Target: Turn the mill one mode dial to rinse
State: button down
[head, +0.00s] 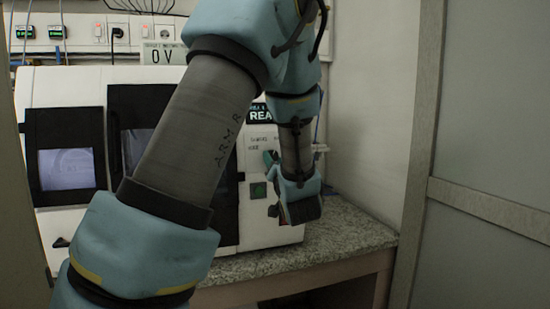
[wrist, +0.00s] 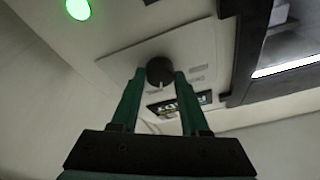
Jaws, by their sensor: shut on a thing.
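The mode dial (wrist: 160,72) is a small round dark knob with a light pointer mark, set on the pale front of the mill. In the wrist view my gripper (wrist: 160,78) has one green finger on each side of the dial and is shut on it. The pointer mark faces down in that view. Small labels (wrist: 197,72) beside the dial are too blurred to read. In the head view my gripper (head: 274,186) is at the right part of the mill's front panel (head: 284,236), and I cannot make out the dial there.
A lit green button (wrist: 77,9) is up and left of the dial in the wrist view. A dark sign (wrist: 180,105) with lit lettering is below it. The mill stands on a speckled counter (head: 345,232), bare at the right. A grey partition (head: 490,150) stands further right.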

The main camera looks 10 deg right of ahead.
jog(key=shift+m, duration=0.4)
jog(key=shift+c, duration=2)
grip_release()
jog(key=s+f+b, duration=0.2)
jog(key=s, duration=0.8)
jog(key=shift+s+d, duration=0.15)
jog(key=shift+s, duration=0.15)
